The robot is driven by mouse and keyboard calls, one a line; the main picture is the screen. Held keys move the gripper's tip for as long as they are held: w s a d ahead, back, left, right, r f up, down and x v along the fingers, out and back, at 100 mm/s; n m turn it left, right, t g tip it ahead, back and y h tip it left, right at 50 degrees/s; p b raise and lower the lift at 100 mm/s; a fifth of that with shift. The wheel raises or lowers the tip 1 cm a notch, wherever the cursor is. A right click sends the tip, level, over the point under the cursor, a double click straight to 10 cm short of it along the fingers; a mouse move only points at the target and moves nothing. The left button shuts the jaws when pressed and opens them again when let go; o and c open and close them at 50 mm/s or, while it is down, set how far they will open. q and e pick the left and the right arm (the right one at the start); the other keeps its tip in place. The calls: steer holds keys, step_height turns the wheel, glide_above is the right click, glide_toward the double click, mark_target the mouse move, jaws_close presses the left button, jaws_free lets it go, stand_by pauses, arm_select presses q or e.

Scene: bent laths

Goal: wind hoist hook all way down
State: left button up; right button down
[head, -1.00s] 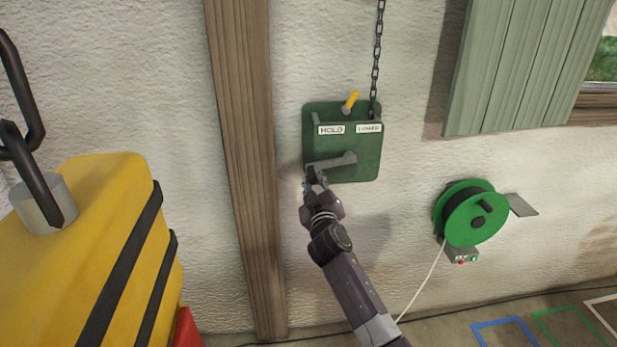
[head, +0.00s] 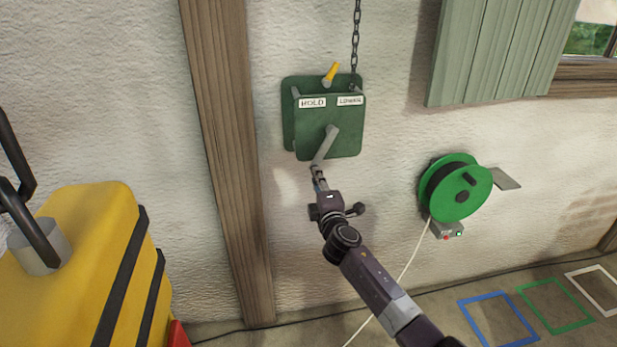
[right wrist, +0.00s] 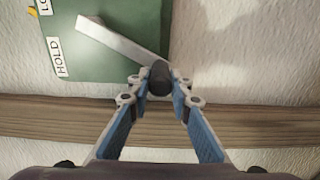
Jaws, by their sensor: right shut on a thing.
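The green hoist box (head: 325,145) is on the wall, with HOLD and LOWER labels and a yellow-tipped lever (head: 332,72) on top. I cannot tell which label the lever is set to. Its grey crank (head: 326,147) points down and slightly left. My right gripper (head: 317,176) is at the crank's end; in the right wrist view its blue-padded fingers (right wrist: 161,88) are shut on the dark crank knob (right wrist: 160,74). A dark metal hook or ring (head: 36,225) meets a grey cylinder on the yellow block (head: 80,250) at left. The left gripper is out of view.
A chain (head: 356,35) runs up from the box. A wooden post (head: 225,160) stands left of it. A green cable reel (head: 460,190) with a white cable is at right, below a green shutter (head: 500,50). Coloured outlines mark the floor at lower right.

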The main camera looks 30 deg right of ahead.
steer(key=shift+s+d+f+n, duration=0.1)
steer(key=shift+s+d+n, duration=0.1)
steer(key=shift+d+n, duration=0.6)
steer(key=shift+s+d+f+n, duration=0.1)
steer(key=shift+s+d+n, duration=0.05)
steer(key=shift+d+n, duration=0.6)
steer(key=shift+s+d+n, duration=0.2)
steer(key=shift+d+n, duration=0.45)
steer(key=shift+d, duration=0.25)
steer(key=c, duration=2)
jaws_free()
steer(key=shift+o, duration=1.3)
steer(key=shift+w+f, duration=0.15)
steer(key=shift+f, duration=0.2)
steer(key=shift+a, duration=0.1)
